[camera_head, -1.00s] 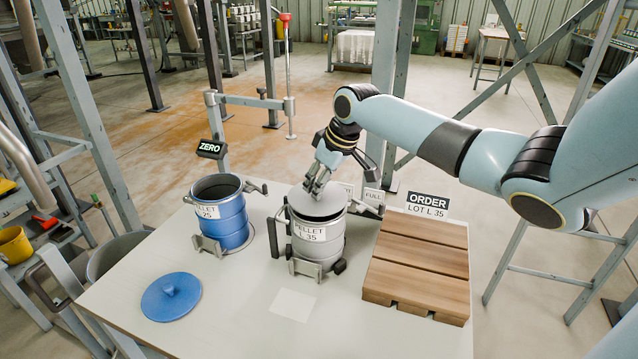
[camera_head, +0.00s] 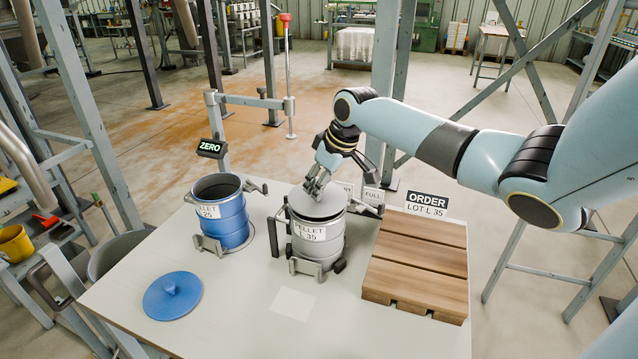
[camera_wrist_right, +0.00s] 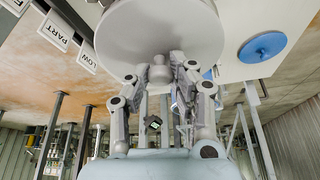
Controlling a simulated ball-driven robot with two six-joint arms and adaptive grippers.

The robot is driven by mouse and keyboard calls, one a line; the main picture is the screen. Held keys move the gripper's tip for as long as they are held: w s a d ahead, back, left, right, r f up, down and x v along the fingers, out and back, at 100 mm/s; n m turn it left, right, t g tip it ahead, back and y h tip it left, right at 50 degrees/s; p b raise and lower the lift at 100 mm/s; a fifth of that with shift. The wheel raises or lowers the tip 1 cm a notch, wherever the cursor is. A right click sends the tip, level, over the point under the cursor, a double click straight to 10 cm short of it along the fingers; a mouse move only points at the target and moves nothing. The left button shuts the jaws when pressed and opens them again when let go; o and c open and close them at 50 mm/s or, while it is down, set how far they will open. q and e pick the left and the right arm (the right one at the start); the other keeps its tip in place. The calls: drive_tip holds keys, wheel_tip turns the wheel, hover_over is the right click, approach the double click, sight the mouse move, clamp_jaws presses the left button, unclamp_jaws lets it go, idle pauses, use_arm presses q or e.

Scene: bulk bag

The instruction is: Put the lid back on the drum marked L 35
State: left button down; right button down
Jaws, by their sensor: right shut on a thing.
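The grey drum (camera_head: 318,240) labelled PELLET L 35 stands on the table in the head view. Its grey lid (camera_head: 318,204) lies over the drum's mouth, looking about level. Whether it is fully seated I cannot tell. My right gripper (camera_head: 316,186) is above the lid, shut on its knob. In the right wrist view the fingers (camera_wrist_right: 168,78) close on the knob below the grey lid (camera_wrist_right: 160,30). My left gripper does not show.
An open blue drum (camera_head: 222,215) stands to the left, with a blue lid (camera_head: 172,296) flat on the table (camera_head: 240,320). A wooden pallet (camera_head: 418,265) lies right of the grey drum. An ORDER LOT L 35 sign (camera_head: 427,203) stands behind it.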

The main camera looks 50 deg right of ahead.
idle(0.4)
drive_tip(key=c, duration=1.1)
unclamp_jaws()
drive_tip(key=shift+o, duration=0.4)
drive_tip(key=o, duration=0.4)
drive_tip(key=shift+o, duration=0.2)
drive_tip(key=shift+r, duration=0.1)
wheel_tip(320, 180, up, 5)
drive_tip(key=p, duration=0.5)
drive_tip(key=shift+r, duration=0.95)
clamp_jaws()
